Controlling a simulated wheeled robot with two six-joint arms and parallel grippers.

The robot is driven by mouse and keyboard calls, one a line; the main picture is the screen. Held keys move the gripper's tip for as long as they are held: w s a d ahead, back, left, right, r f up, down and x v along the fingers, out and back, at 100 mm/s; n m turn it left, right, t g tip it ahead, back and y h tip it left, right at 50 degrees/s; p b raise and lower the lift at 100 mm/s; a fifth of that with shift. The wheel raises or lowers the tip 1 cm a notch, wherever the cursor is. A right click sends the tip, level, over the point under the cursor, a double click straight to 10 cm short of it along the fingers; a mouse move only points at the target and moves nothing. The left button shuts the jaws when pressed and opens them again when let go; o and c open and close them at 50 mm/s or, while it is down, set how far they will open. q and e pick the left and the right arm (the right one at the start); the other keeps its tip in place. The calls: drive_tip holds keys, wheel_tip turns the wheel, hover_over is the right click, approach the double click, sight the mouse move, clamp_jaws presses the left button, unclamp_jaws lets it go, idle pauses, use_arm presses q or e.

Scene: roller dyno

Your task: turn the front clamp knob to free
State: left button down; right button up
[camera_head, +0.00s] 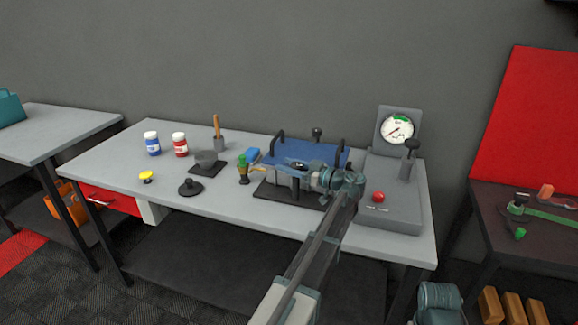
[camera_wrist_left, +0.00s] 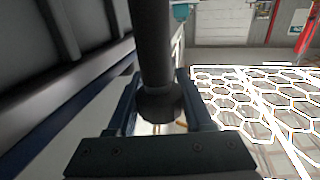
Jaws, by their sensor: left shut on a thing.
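The roller dyno stands on the grey workbench, with a blue top (camera_head: 305,152), two black handles and a dark base plate. A black knob (camera_head: 317,132) stands up at its back edge. My left gripper (camera_head: 318,179) reaches in at the dyno's near right side and covers the front clamp knob in the head view. In the left wrist view a dark round post with a wider collar, which I take as the front clamp knob (camera_wrist_left: 160,103), sits between the fingers of my left gripper (camera_wrist_left: 163,118). The fingers are shut on it. The knob's turn position cannot be read.
A grey console (camera_head: 388,213) with a red button (camera_head: 378,197) and a dial gauge (camera_head: 398,128) stands close right of my left gripper.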

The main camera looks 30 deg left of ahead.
idle(0.3)
use_arm(q)
drive_tip(key=shift+c, duration=1.5)
unclamp_jaws()
drive_tip(key=d, duration=0.7)
drive_tip(key=shift+d, duration=0.25)
drive_tip(key=shift+w, duration=0.1)
